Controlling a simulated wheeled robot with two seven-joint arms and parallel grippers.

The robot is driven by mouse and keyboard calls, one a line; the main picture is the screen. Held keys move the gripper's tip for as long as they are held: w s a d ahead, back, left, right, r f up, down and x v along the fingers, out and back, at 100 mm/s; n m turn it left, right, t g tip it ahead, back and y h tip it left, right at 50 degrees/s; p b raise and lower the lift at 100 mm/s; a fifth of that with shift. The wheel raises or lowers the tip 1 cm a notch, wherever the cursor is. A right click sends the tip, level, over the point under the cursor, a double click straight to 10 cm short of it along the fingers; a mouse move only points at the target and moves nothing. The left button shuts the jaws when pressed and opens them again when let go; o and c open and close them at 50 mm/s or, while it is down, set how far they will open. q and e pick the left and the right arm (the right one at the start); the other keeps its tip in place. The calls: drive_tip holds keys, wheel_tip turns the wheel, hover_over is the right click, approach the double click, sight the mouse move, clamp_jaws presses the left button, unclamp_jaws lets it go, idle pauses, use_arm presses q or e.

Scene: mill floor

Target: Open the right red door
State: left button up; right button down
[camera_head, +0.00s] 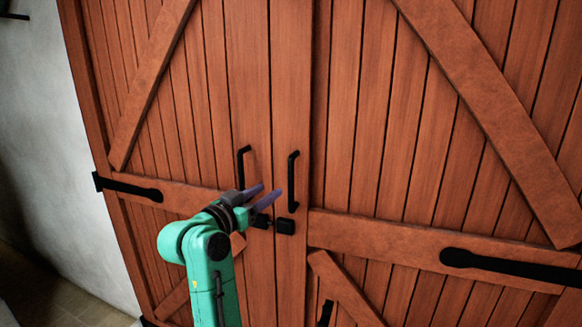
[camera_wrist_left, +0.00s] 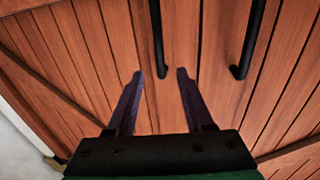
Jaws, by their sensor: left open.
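The right red door (camera_head: 375,130) is reddish-brown planked wood with diagonal braces and looks shut against the left door (camera_head: 217,75). Its upright black handle (camera_head: 293,182) is right of the left door's handle (camera_head: 243,166). My left gripper (camera_head: 271,189) is open and empty, its purple fingers pointing at the doors around the handles' lower ends. In the left wrist view, the left handle's lower end (camera_wrist_left: 159,45) shows between the fingertips (camera_wrist_left: 160,74), and the right handle (camera_wrist_left: 250,40) is outside them to the right. Touch cannot be told. My right gripper is not in view.
A black latch block (camera_head: 285,226) sits below the right handle. Black strap hinges are on the left door (camera_head: 130,188) and right door (camera_head: 500,266). A pale wall (camera_head: 60,150) stands at the left, with bare floor (camera_head: 60,300) below.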

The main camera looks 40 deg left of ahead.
sight(289, 178)
use_arm(q)
drive_tip(key=w+p, duration=0.1)
drive_tip(key=w, duration=0.2)
drive_tip(key=w+a+p, duration=0.1)
drive_tip(key=w, duration=0.3)
drive_tip(key=w+p, duration=0.2)
drive_tip(key=w, duration=0.2)
drive_tip(key=shift+a+r, duration=0.1)
drive_tip(key=shift+a, duration=0.1)
drive_tip(key=shift+w+a, duration=0.1)
drive_tip(key=shift+w, duration=0.25)
clamp_jaws()
drive_tip(key=shift+f, duration=0.2)
